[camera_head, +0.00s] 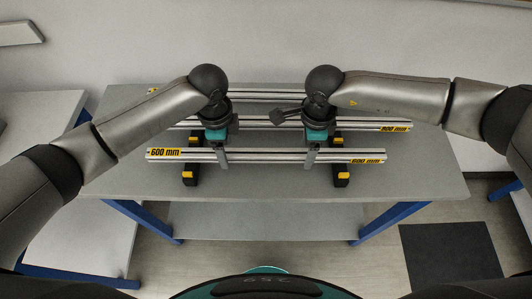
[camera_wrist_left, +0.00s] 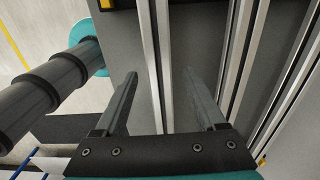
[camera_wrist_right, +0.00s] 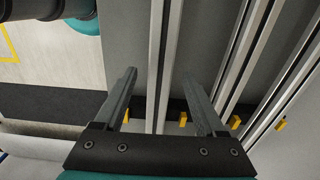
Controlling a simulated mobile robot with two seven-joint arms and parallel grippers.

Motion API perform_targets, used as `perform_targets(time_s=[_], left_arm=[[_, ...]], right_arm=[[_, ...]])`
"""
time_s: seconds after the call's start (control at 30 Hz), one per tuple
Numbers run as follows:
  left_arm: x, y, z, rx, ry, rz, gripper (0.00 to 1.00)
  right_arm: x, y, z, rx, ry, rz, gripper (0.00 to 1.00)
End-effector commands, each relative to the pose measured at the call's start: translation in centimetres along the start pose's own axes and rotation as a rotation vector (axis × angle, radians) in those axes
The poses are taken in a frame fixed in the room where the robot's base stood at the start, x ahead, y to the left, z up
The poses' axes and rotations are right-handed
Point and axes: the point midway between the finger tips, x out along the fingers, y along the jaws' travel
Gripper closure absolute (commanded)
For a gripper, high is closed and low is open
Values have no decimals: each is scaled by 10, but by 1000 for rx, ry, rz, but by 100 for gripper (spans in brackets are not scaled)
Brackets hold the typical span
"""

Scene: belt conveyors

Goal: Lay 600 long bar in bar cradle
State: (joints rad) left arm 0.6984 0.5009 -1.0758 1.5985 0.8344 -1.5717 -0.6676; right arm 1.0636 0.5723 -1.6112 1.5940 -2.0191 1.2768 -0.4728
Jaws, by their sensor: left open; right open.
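The silver 600 mm bar (camera_head: 265,156) with yellow end labels runs left to right near the table's front. It crosses over two black, yellow-marked supports of the bar cradle (camera_head: 341,180); how deep it sits is hard to tell. My left gripper (camera_head: 222,157) and right gripper (camera_head: 310,157) point down over the bar, left of middle and right of middle. In the left wrist view the bar (camera_wrist_left: 152,50) runs between the spread fingers (camera_wrist_left: 165,100). In the right wrist view the bar (camera_wrist_right: 163,60) likewise runs between spread fingers (camera_wrist_right: 160,95), with gaps beside it.
An 800 mm bar (camera_head: 395,127) lies behind, parallel to the front bar, and another bar (camera_head: 265,95) lies farther back. All are on the grey table (camera_head: 425,165), which has free room at its left and right ends. Another table (camera_head: 60,110) stands left.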

Motion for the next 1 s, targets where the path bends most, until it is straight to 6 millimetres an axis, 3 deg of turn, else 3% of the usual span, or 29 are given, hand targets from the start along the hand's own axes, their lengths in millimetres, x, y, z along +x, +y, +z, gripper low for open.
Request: perform_targets(time_s=[0.43,1.0], left_arm=[[10,0,0,1,0,0,28],[9,0,0,0,0,0,92]], right_arm=[[10,0,0,-1,1,1,28],[9,0,0,0,1,1,92]])
